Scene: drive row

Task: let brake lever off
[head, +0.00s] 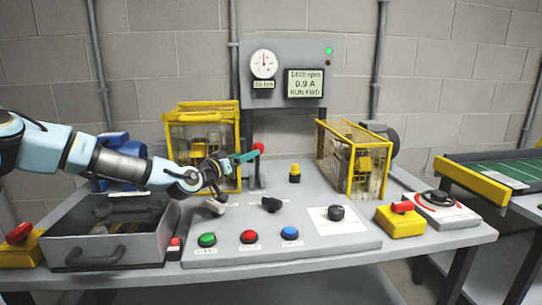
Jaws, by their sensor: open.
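A red ball knob (258,147) stands at the back of the bench, left of centre, by a dark upright; I take it for the brake lever's end. A teal bar (244,156) runs from the knob down left to my gripper; I cannot tell whether it is part of the lever or of my gripper. My gripper (224,167) is open, in front of the left yellow cage, close to the teal bar. Whether it touches anything is unclear. The lever's base is partly hidden.
Yellow guard cages stand left (203,112) and right (355,158). A grey console (360,245) with knobs and coloured buttons fills the front. A grey drawer bin (105,252) lies below my arm. The display (305,83) reads about 1420 rpm, RUN FWD.

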